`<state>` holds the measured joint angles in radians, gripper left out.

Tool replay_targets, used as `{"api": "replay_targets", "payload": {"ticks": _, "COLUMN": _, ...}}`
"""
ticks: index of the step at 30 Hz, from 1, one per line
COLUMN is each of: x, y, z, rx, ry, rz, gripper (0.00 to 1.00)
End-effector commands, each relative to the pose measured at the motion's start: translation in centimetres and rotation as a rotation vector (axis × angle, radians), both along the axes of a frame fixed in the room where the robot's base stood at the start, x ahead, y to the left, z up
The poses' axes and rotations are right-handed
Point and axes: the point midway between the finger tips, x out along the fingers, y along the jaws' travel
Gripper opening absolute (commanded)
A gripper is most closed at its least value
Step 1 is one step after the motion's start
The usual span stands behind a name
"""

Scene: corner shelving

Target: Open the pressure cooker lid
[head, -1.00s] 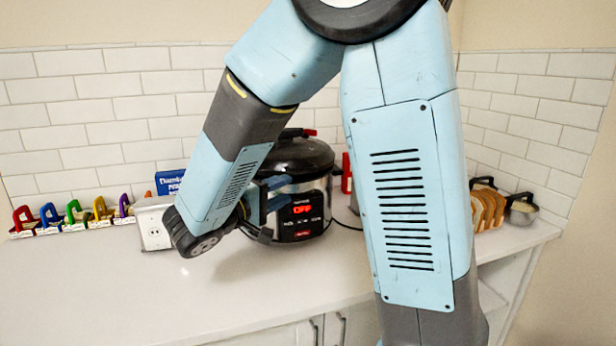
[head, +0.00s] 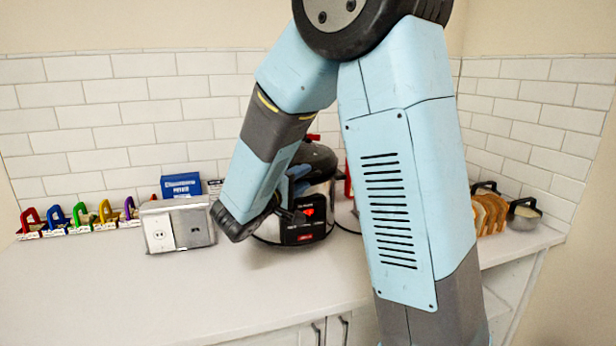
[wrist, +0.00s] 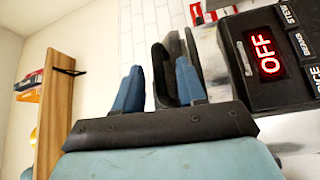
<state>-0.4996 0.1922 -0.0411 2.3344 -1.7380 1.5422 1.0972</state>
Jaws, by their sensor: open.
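The pressure cooker (head: 318,190) stands upright on the counter, silver and black, with its dark lid (head: 314,157) on top and a red piece on the lid. My forearm and gripper hide its left side in the head view. Its front panel (wrist: 265,55), lit red with OFF, shows at the right of the wrist view. My gripper (wrist: 160,68) is open, with its two blue fingers apart at the cooker's left front. A black curved piece shows between and behind the fingers; I cannot tell whether it is a cooker handle or whether they touch it.
A grey-white outlet box (head: 178,230) stands left of the cooker, with a blue box (head: 181,186) behind it. Several coloured clips (head: 80,216) line the back left. A bread rack (head: 489,212) and a small pot (head: 523,212) stand at right. The front left counter is clear.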

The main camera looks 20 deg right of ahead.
Motion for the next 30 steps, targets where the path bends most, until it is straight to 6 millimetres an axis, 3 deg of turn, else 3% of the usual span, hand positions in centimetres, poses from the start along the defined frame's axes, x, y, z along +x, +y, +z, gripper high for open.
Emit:
{"api": "replay_targets", "payload": {"ticks": 7, "x": 1.3, "y": -1.9, "z": 0.2, "rx": 0.001, "ry": 0.001, "rz": -0.001, "gripper": 0.40}}
{"api": "replay_targets", "payload": {"ticks": 18, "x": 1.5, "y": -2.2, "z": 0.2, "rx": 0.001, "ry": 0.001, "rz": 0.000, "gripper": 0.39}}
{"api": "replay_targets", "payload": {"ticks": 30, "x": 1.5, "y": -2.2, "z": 0.1, "rx": 0.000, "ry": 0.001, "rz": -0.001, "gripper": 0.01}}
